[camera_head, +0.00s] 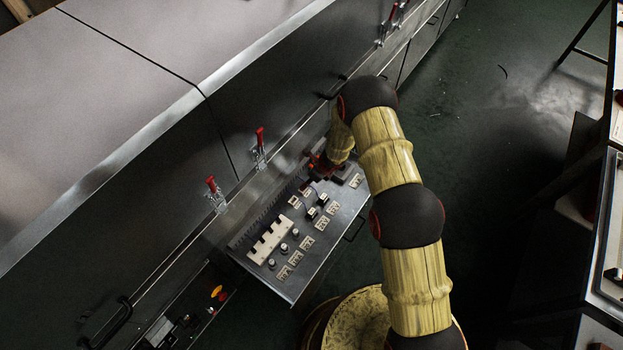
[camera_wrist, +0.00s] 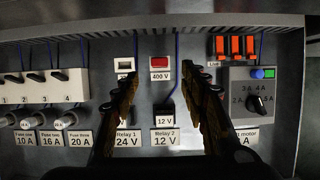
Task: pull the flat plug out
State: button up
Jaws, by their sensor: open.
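My gripper (camera_wrist: 159,72) is open, its two dark fingers reaching up over the panel in the wrist view with a gap between them. In that gap are a red piece in a white frame (camera_wrist: 160,63) with a 400 V label under it, and a black block (camera_wrist: 165,112) marked 12 V with a dark blue wire at its top. I cannot tell for sure which one is the flat plug. Neither is visibly gripped. The left finger partly covers a white-framed socket (camera_wrist: 125,64) and the Relay 1 spot. In the head view my gripper (camera_head: 316,165) is over the panel's far end.
The grey panel (camera_head: 300,275) carries a white block of numbered switches (camera_wrist: 45,88), fuse knobs and labels. Orange levers (camera_wrist: 235,46) and a grey motor box with a black knob (camera_wrist: 260,104) stand right of the fingers. Red-handled clamps (camera_head: 260,140) line the dryer side.

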jog(key=shift+b+x, duration=1.1)
jog(key=shift+x, duration=2.7)
jog(key=shift+a, duration=0.1)
jog(key=shift+c, duration=1.3)
jog(key=c, duration=0.9)
